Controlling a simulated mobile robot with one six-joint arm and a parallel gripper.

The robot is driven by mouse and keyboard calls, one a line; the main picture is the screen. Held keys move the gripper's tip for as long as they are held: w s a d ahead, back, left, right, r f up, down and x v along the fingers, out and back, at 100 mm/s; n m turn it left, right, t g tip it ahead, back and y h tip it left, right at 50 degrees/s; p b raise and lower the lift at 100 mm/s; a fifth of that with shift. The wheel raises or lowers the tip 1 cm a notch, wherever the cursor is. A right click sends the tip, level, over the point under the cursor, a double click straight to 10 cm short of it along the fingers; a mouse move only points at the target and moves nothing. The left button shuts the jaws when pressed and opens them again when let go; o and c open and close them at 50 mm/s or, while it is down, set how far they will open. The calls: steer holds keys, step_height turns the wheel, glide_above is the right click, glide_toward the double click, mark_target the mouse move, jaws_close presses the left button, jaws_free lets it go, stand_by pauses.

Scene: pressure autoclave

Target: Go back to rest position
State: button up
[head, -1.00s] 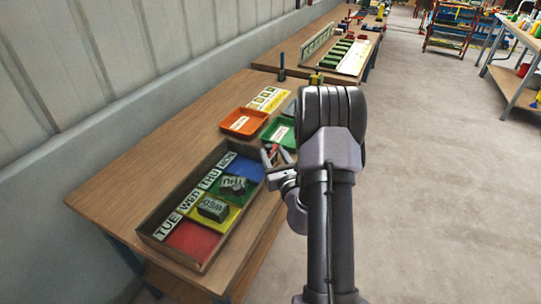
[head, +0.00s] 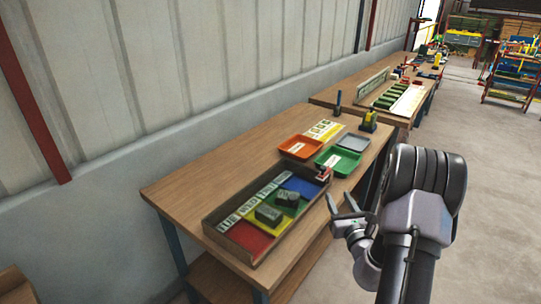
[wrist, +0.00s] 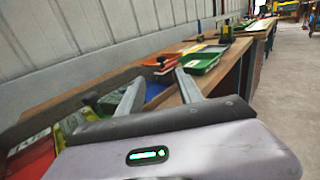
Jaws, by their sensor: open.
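My gripper (head: 343,206) is open and empty in the head view, just right of the near table's edge. Its two fingers also show in the wrist view (wrist: 158,92), apart with nothing between them. A wooden sorting box (head: 212,217) with red, yellow, green and blue compartments lies on the table to its left. Day labels run along its back side. One dark block (head: 268,214) sits on the yellow compartment and another dark block (head: 287,198) on the green one.
An orange tray (head: 299,147), a green tray (head: 334,161) and a grey tray (head: 353,143) stand behind the box on the wooden table (head: 190,180). A second table (head: 330,97) stands farther back along the wall. The floor (head: 490,200) at right is clear.

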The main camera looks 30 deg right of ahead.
steer(key=a+r+n+g+y, duration=0.1)
steer(key=a+r+n+y, duration=0.4)
steer(key=a, duration=0.6)
steer(key=a+r+n+g+y, duration=0.2)
steer(key=a+r+n+y, duration=0.3)
steer(key=a, duration=0.5)
steer(key=a+r+n+g+y, duration=0.1)
steer(key=a+r+n+y, duration=0.4)
steer(key=a, duration=0.6)
steer(key=s+a+f+n+g, duration=0.1)
steer(key=s+a+n+g, duration=0.7)
steer(key=s+a+n, duration=0.35)
steer(key=s+d+n+h, duration=0.5)
steer(key=s+n+h, duration=0.2)
steer(key=s+n, duration=0.2)
steer(key=shift+s+f+t, duration=0.2)
steer(key=shift+s+t, duration=0.2)
steer(key=shift+s, duration=0.85)
